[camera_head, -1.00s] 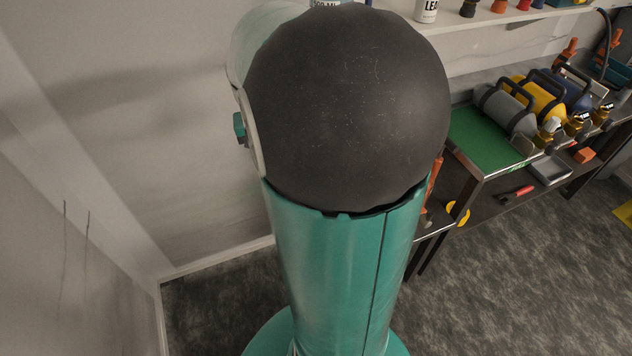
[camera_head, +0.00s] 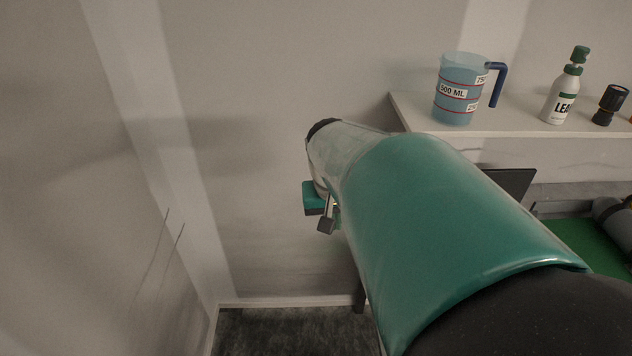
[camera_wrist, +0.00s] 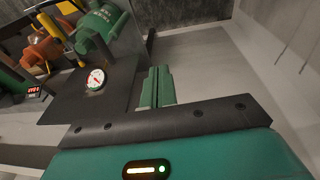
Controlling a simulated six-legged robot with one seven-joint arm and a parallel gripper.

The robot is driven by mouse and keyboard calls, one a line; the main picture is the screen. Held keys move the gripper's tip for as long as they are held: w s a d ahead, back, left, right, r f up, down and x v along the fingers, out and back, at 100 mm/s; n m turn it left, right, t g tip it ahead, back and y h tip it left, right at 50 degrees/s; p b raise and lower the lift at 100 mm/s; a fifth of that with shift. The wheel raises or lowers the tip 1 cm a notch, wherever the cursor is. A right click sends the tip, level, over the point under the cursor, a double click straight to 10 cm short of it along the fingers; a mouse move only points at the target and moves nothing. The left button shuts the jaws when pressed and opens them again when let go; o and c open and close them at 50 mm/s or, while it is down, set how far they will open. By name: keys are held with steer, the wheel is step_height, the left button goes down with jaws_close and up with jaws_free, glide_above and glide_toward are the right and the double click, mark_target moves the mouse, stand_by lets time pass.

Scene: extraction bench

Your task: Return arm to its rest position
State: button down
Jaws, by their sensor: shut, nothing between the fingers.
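My gripper shows in the wrist view, its two green fingers (camera_wrist: 157,87) together and empty, pointing towards a pale wall and a dark floor. In the head view my teal arm fills the lower right, stretched up and left towards the wall.
In the head view, a shelf (camera_head: 440,131) at right holds a measuring jug (camera_head: 457,97), a white bottle (camera_head: 562,98) and a dark cylinder (camera_head: 611,103). The wrist view shows a round gauge (camera_wrist: 96,79), a red display (camera_wrist: 34,91) and green and orange equipment at left.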

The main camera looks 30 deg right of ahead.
stand_by(0.5)
steer(key=s+a+r+n+t+y, duration=0.1)
steer(key=s+a+r+n+t, duration=0.1)
steer(key=a, duration=0.5)
steer(key=s+a+r+n+t, duration=0.2)
steer(key=s+a+n, duration=0.2)
steer(key=a, duration=0.4)
steer(key=shift+s+a+r+y, duration=0.25)
steer(key=shift+s+a+y, duration=0.05)
steer(key=shift+s+y, duration=0.1)
